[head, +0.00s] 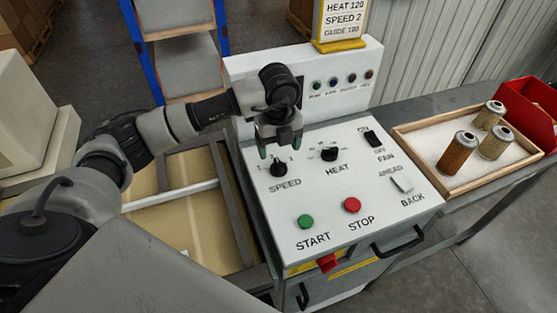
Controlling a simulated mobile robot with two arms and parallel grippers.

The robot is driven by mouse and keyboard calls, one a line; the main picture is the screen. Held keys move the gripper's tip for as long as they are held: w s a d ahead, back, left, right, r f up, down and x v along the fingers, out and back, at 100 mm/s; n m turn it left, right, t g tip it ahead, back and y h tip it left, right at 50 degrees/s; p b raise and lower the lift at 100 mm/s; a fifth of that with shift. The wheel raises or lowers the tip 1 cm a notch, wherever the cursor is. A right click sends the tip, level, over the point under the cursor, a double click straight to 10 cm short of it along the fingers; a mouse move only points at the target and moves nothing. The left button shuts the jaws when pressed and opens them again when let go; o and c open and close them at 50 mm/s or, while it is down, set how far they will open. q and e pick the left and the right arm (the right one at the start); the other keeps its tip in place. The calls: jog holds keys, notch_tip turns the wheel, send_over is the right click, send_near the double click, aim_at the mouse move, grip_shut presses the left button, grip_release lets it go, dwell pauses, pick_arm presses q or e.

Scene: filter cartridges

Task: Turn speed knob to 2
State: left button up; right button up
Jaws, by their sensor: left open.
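The speed knob (278,168) is a black knob above the printed word SPEED on the white sloped control panel (335,238). Its exact pointing direction is too small to tell. My left gripper (280,147) is open, fingers pointing down, just above and behind the speed knob; the picture does not show whether it touches it. A sign (342,18) at the top reads HEAT 120, SPEED 2, GUIDE 180. My right gripper is not in view.
The heat knob (329,153) is right of the speed knob. A fan switch (373,138), a white rocker (402,183), a green start button (306,221) and a red stop button (352,205) share the panel. A wooden tray (445,191) with filter cartridges and a red bin (524,105) stand at right.

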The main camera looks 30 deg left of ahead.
aim_at(279, 163)
pick_arm(q)
jog(key=shift+r+b, duration=0.3)
jog(key=shift+r, duration=1.9)
